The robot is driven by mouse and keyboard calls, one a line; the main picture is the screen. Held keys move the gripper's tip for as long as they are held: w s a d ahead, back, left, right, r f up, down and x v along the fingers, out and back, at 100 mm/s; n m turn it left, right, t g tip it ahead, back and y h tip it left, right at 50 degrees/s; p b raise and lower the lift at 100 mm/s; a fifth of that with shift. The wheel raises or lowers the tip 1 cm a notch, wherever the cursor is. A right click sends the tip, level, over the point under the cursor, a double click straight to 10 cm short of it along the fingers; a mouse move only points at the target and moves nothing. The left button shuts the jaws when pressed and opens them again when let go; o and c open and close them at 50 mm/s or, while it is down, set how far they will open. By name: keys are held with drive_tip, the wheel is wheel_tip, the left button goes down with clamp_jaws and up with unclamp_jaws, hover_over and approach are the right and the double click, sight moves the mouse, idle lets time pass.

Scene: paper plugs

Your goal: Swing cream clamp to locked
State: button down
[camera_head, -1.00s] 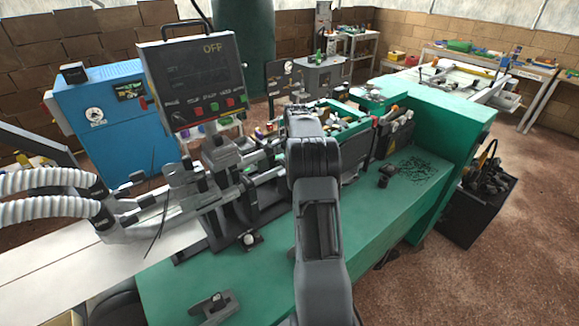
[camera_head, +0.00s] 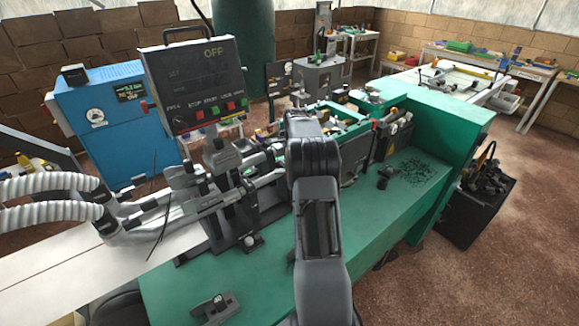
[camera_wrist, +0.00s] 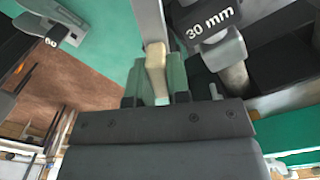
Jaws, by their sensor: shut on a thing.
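The cream clamp (camera_wrist: 155,62) shows in the wrist view as a short cream bar beside a grey metal rail. My gripper (camera_wrist: 157,82) has its two greenish fingers on either side of the bar and is shut on it. The bar's far end touches or lies close to the rail; I cannot tell which. In the head view my arm (camera_head: 315,200) reaches over the green machine and hides the gripper and the clamp.
A grey part with a black "30 mm" label (camera_wrist: 207,20) stands close right of the gripper in the wrist view. The control panel (camera_head: 195,80), reading OFF, and several grey slides stand left of my arm. The green bench top (camera_head: 385,210) right of it is mostly clear.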

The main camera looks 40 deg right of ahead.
drive_tip(key=m+p, duration=0.1)
drive_tip(key=m, duration=0.5)
drive_tip(key=shift+r+m, duration=0.15)
drive_tip(key=shift+m, duration=0.15)
drive_tip(key=m+p, duration=0.1)
drive_tip(key=m, duration=0.4)
drive_tip(key=shift+m, duration=0.4)
drive_tip(key=c, duration=1.2)
unclamp_jaws()
drive_tip(key=shift+o, duration=0.2)
drive_tip(key=shift+r+p, duration=2.6)
drive_tip(key=shift+r, duration=0.8)
